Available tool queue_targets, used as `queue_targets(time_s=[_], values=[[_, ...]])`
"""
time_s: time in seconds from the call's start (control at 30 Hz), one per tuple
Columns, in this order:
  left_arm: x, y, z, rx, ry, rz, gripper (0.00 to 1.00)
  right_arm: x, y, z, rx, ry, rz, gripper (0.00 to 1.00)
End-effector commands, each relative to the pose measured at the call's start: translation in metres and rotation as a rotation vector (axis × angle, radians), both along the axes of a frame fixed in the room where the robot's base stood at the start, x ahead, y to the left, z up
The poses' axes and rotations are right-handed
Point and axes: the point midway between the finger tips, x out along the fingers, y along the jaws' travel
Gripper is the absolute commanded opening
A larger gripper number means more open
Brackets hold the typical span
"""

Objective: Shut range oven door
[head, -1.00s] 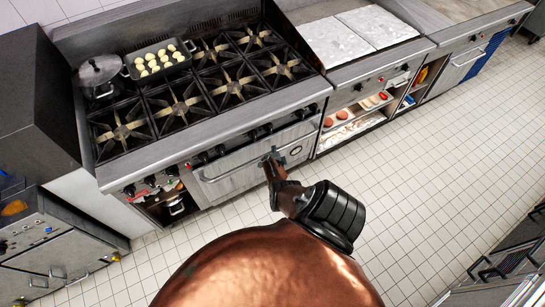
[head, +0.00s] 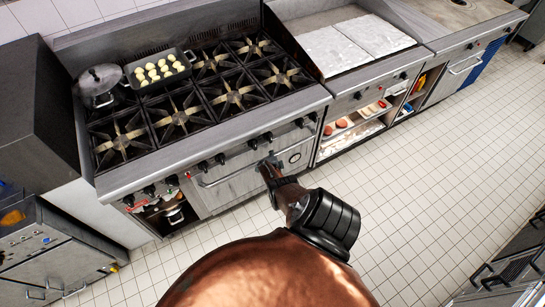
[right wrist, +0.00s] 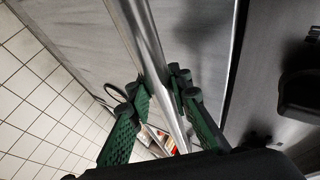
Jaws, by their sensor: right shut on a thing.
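The range (head: 190,150) stands at the back, and its oven door (head: 237,187) is in the front, below the row of black knobs. The door looks nearly flush with the range front; I cannot tell whether a small gap is left. A long metal handle bar (head: 222,178) runs across the top of the door. My right gripper (head: 267,165) is at the right part of this bar. In the right wrist view, its green-padded fingers (right wrist: 160,108) stand on both sides of the handle bar (right wrist: 150,55), shut on it. My left gripper is not in view.
A pot (head: 101,86) and a tray of pale round pieces (head: 158,70) stand on the burners. An open compartment (head: 163,216) lies left of the door, and open shelves (head: 355,125) lie right of it. The tiled floor (head: 420,165) in front is clear.

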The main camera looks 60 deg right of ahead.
Motion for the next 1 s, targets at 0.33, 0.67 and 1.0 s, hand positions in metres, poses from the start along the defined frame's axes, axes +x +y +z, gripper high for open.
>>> queue_targets(time_s=[0.33,0.67,1.0], values=[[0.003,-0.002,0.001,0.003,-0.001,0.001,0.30,0.005,-0.007,0.002,-0.005,-0.004,0.001,0.36],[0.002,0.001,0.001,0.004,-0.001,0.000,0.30,0.003,-0.003,0.000,-0.001,-0.003,0.001,0.36],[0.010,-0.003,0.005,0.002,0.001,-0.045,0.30,-0.030,0.016,-0.009,0.002,-0.001,-0.001,0.36]])
